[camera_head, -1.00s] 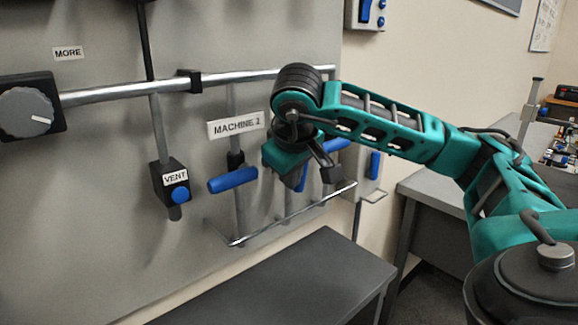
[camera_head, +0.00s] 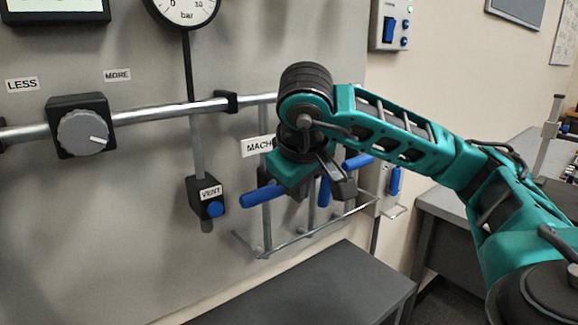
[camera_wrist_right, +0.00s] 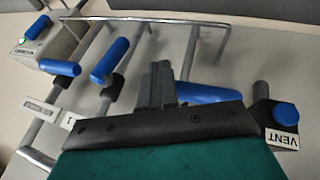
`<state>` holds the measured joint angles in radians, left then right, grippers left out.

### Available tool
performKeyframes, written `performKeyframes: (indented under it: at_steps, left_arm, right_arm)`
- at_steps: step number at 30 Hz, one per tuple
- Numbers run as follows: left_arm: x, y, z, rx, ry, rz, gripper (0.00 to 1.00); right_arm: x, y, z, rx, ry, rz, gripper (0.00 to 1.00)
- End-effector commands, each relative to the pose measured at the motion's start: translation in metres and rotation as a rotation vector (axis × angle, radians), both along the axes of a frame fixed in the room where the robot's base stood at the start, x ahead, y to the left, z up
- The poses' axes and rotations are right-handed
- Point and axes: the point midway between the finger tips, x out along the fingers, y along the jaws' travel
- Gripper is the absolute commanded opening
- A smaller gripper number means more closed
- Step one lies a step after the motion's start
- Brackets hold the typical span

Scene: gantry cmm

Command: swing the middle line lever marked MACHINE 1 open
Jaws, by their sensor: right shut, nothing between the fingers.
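The middle line lever has a blue handle (camera_head: 325,190) that stands roughly along its upright pipe in the head view. My right gripper (camera_head: 341,186) is shut and empty beside it, in front of the panel; contact is unclear. In the right wrist view the middle handle (camera_wrist_right: 110,62) lies left of the shut fingers (camera_wrist_right: 158,85), apart from them and in line with its pipe. The MACHINE label (camera_head: 257,146) is partly hidden by my right wrist. A label end reading 1 (camera_wrist_right: 70,121) shows near the middle pipe. My left gripper is out of view.
The left lever's blue handle (camera_head: 262,195) and the right lever's (camera_head: 357,161) lie across their pipes. A guard rail (camera_head: 310,235) runs below the levers. A VENT box (camera_head: 207,198) is left of them. A dark bench (camera_head: 330,290) stands below.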

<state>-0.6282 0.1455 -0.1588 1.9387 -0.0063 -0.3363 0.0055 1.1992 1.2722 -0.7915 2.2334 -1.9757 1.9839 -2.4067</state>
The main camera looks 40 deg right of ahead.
Motion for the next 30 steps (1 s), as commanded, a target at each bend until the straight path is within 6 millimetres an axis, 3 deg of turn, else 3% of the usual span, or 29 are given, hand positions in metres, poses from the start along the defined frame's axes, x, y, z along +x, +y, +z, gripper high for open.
performKeyframes:
  at_steps: [1,30]
  left_arm:
    - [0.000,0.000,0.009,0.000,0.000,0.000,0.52]
    - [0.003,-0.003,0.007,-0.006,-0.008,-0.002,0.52]
  right_arm:
    - [-0.004,0.008,0.016,-0.001,-0.005,0.006,0.00]
    - [-0.020,0.035,0.044,0.002,0.001,0.002,0.00]
